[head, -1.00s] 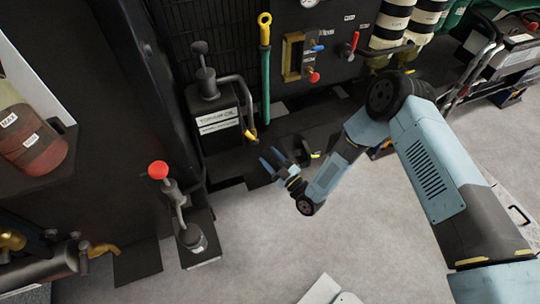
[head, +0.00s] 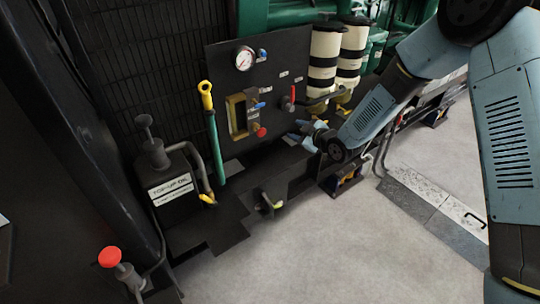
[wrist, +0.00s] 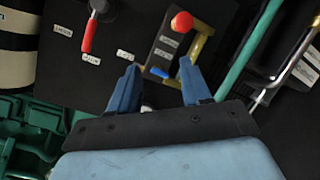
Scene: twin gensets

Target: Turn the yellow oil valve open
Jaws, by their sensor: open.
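Another yellow lever (head: 207,199) is on the spout of the top-up oil can (head: 170,187). I cannot tell for sure which is the oil valve. My gripper (head: 300,130) is in front of the dark gauge panel, above and right of both. It is open and empty. In the wrist view its blue fingers (wrist: 158,76) are apart, facing the panel, with a blue lever (wrist: 159,72) behind the gap.
The gauge panel (head: 222,60) carries a red lever (head: 293,95), a red knob (head: 261,132) and a yellow frame (head: 237,117). A yellow-ringed dipstick (head: 207,95) stands left of it, striped filters (head: 323,62) right. Grey floor (head: 300,250) is open in front.

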